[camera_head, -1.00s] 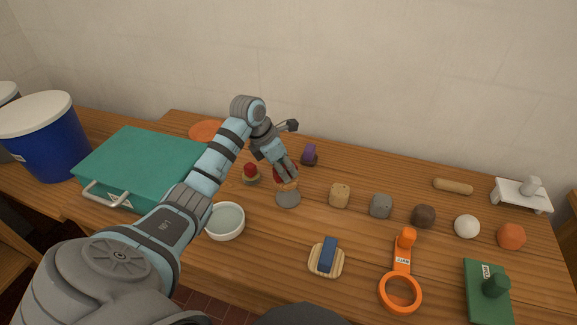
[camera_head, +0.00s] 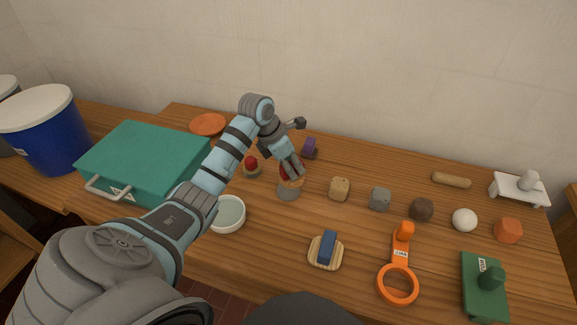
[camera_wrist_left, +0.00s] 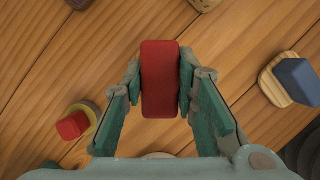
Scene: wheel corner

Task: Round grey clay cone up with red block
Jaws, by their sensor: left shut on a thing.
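My left gripper (camera_head: 297,172) is shut on the red block (camera_wrist_left: 160,80). In the left wrist view the block stands between the two fingers. In the head view the red block (camera_head: 285,172) is partly behind the fingers, with a pale orange-tan underside or base. The grey clay (camera_head: 288,193) lies directly below it on the table, its top partly covered by the block. I cannot tell whether they touch, nor make out the clay's full shape. In the wrist view the block hides the clay. My right gripper is not in view.
A white bowl (camera_head: 227,214) and a red-knobbed tool (camera_head: 251,165) stand left of the clay. A purple-topped block (camera_head: 309,148) is behind. Several lumps, including a tan cube (camera_head: 339,188) and grey cube (camera_head: 380,198), are to the right. A blue-handled block (camera_head: 327,252) lies in front.

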